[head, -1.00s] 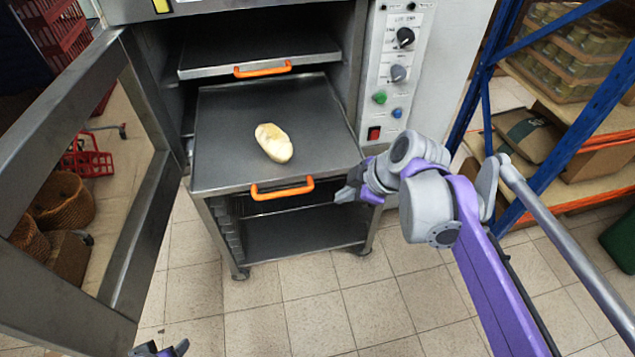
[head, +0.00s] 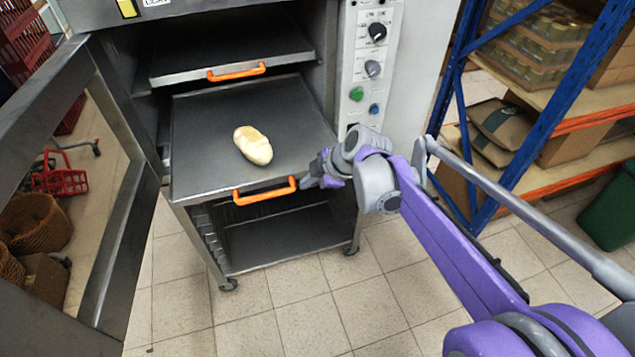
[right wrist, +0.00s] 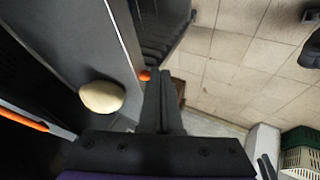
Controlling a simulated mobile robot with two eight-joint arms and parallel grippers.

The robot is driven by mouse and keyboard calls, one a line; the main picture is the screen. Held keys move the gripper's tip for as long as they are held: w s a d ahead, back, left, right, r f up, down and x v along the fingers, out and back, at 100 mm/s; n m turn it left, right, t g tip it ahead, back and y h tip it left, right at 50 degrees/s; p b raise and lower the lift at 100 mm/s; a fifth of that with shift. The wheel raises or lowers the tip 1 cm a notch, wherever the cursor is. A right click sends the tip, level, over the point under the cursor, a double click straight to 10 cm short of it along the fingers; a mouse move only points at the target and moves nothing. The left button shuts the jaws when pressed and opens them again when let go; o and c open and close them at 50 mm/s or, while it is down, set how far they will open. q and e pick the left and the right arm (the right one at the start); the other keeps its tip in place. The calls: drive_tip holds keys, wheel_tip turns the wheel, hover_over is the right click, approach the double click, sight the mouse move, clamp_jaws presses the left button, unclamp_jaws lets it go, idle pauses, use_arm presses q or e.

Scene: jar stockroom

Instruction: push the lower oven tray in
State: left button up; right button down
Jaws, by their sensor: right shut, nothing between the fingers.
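The lower oven tray (head: 205,170) is a grey metal sheet pulled out of the oven, with a bread loaf (head: 253,146) lying on it. Its orange handle (head: 265,194) is on the front edge. My right gripper (head: 308,181) is shut and empty at the right end of that handle, close to the tray's front edge; I cannot tell whether it touches. In the right wrist view the shut fingers (right wrist: 162,102) lie beside an orange handle piece (right wrist: 144,75), and the loaf (right wrist: 102,97) shows to their left. My left gripper is out of view.
The upper tray (head: 185,76) with its orange handle (head: 236,71) sits inside the oven above. The open oven door (head: 130,190) stands at the left. A blue shelf rack (head: 515,166) stands at the right. The tiled floor in front is clear.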

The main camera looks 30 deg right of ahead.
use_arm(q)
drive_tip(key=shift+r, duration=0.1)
use_arm(e)
drive_tip(key=shift+w+d, duration=0.25)
drive_tip(key=shift+w, duration=0.85)
